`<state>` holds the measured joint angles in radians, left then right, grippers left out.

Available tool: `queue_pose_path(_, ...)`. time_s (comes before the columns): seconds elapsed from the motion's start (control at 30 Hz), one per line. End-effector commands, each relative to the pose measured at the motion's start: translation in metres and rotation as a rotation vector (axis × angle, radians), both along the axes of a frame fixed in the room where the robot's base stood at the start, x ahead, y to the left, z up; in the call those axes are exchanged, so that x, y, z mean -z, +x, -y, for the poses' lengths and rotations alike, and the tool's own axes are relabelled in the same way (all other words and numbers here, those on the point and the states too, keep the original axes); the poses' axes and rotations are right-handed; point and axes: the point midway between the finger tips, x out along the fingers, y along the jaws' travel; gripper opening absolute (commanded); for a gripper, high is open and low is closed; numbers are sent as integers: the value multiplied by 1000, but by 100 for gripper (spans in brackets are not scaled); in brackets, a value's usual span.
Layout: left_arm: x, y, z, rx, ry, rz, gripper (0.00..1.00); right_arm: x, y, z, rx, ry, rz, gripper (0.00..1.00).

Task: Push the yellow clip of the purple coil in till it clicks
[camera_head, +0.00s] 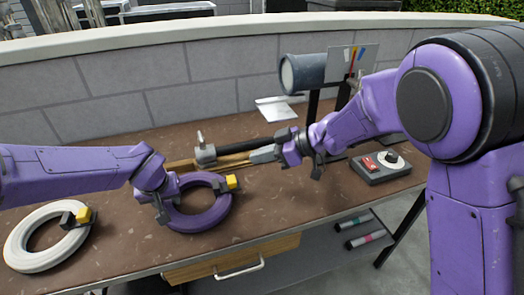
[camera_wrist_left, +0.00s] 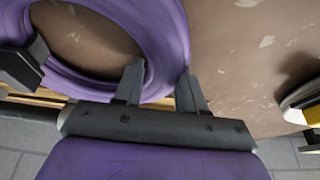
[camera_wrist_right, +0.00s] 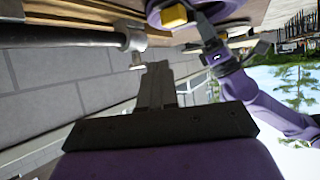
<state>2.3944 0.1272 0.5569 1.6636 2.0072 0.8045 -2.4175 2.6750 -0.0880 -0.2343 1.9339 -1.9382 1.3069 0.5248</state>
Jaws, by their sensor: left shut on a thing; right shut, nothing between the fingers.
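The purple coil (camera_head: 222,215) lies on the brown bench, with the yellow clip (camera_head: 232,182) beside a dark block on its right upper rim. How far in the clip sits cannot be told. My left gripper (camera_head: 162,208) is shut on the coil's left side; in the left wrist view the tube (camera_wrist_left: 158,50) runs between the fingertips (camera_wrist_left: 160,80). My right gripper (camera_head: 255,156) is shut and empty, above the bench behind and right of the clip, apart from it. The right wrist view also shows the clip (camera_wrist_right: 174,16) beyond the closed fingers (camera_wrist_right: 155,85).
A white coil (camera_head: 30,255) with its own yellow clip lies at left. A black-handled tool with a grey head (camera_head: 205,153) is close by the right gripper. A control box (camera_head: 380,167) with a red switch stands at right. A grey cylinder (camera_head: 302,73) is behind. Bare bench lies right of the purple coil.

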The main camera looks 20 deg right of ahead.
Motion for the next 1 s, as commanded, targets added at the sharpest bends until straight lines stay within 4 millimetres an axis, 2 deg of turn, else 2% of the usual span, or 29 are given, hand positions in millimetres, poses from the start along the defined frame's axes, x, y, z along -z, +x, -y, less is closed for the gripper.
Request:
queue_pose_path(0.53,-1,0,1,1,-1,1,0,74,-1,0,1,0,-3,0)
queue_pose_path(0.73,0,0,1,1,-1,1,0,73,0,-14,0,-2,0,0)
queue_pose_path(1.0,0,0,0,0,0,1,0,73,0,-17,0,-1,-1,0)
